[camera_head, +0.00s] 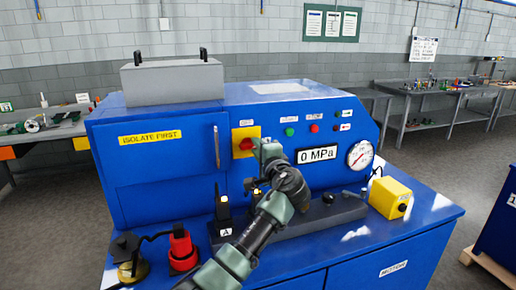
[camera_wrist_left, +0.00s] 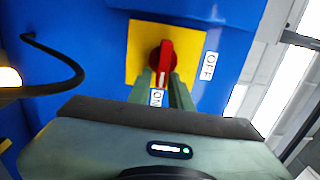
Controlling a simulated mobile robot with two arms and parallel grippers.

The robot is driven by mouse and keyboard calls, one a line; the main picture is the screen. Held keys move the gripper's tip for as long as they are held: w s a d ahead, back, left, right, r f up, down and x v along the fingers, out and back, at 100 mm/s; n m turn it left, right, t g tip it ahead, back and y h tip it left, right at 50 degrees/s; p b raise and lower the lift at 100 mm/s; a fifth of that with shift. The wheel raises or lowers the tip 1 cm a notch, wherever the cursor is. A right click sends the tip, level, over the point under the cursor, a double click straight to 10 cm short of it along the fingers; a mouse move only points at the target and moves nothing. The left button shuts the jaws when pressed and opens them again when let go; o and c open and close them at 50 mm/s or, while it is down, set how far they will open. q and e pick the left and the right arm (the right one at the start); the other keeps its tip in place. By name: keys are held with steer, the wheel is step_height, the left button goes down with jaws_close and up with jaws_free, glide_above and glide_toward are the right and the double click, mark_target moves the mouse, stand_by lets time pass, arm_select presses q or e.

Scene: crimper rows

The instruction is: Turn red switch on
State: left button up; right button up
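The red switch (camera_head: 245,144) is a rotary handle on a yellow square plate (camera_head: 238,153) on the blue machine's front. In the left wrist view the red switch (camera_wrist_left: 166,57) has its white-marked end towards the ON label (camera_wrist_left: 157,97); the OFF label (camera_wrist_left: 209,66) is to the right of the plate. My left gripper (camera_head: 257,146) reaches the plate from the right in the head view. In the left wrist view its two green fingers (camera_wrist_left: 162,80) lie closely on either side of the handle's marked end and seem closed on it. My right gripper is not in view.
The machine (camera_head: 160,180) has a pressure gauge (camera_head: 360,155), a "0 MPa" display (camera_head: 317,154) and small buttons right of the switch. A yellow box (camera_head: 390,197), a grey block (camera_head: 345,208), and a red-and-black item (camera_head: 182,250) stand on the ledge below.

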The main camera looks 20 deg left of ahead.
arm_select(q)
steer(key=shift+o, duration=0.6)
steer(key=b+v, duration=0.3)
steer(key=v, duration=0.4)
steer(key=shift+s+d, duration=0.2)
steer(key=shift+s, duration=0.1)
